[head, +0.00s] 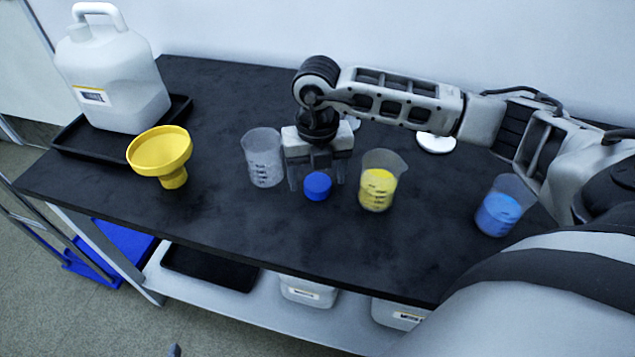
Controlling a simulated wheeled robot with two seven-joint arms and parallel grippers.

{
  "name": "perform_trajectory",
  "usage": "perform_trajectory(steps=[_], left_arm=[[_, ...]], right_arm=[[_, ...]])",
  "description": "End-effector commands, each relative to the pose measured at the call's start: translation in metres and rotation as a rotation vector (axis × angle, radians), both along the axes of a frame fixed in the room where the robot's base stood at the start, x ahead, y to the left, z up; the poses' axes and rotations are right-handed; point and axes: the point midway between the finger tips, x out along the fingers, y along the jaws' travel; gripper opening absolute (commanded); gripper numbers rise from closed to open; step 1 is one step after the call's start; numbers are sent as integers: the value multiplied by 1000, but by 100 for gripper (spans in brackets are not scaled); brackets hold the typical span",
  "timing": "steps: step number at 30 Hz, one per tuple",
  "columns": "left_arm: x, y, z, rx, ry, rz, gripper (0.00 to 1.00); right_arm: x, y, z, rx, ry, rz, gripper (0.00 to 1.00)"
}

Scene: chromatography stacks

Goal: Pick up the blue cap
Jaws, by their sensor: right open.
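The blue cap (317,186) sits on the black table top (220,215), near the middle. My right gripper (317,182) points down over it with its fingers apart, one to each side of the cap as seen here. The jaws are open and nothing is held. I cannot tell whether a finger touches the cap. My left gripper is not in view.
A clear beaker (262,158) stands close left of the gripper, and a beaker of yellow liquid (379,182) close right. A beaker of blue liquid (502,207) is farther right. A yellow funnel (161,154) and a white jug (113,75) on a black tray (66,142) are left.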

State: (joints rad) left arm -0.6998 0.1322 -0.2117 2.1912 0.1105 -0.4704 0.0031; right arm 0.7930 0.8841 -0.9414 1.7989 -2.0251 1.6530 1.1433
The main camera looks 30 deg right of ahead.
Motion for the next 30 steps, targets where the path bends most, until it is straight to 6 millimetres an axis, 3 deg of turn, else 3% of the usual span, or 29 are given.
perform_trajectory(steps=[10, 15, 25, 30], left_arm=[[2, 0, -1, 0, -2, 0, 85], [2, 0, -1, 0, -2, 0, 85], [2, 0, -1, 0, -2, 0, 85], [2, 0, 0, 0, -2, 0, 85]], right_arm=[[0, 0, -9, 0, -1, 1, 69], [0, 0, -9, 0, -1, 1, 24], [0, 0, -7, 1, -1, 1, 24], [1, 0, 5, 1, -3, 1, 24]])
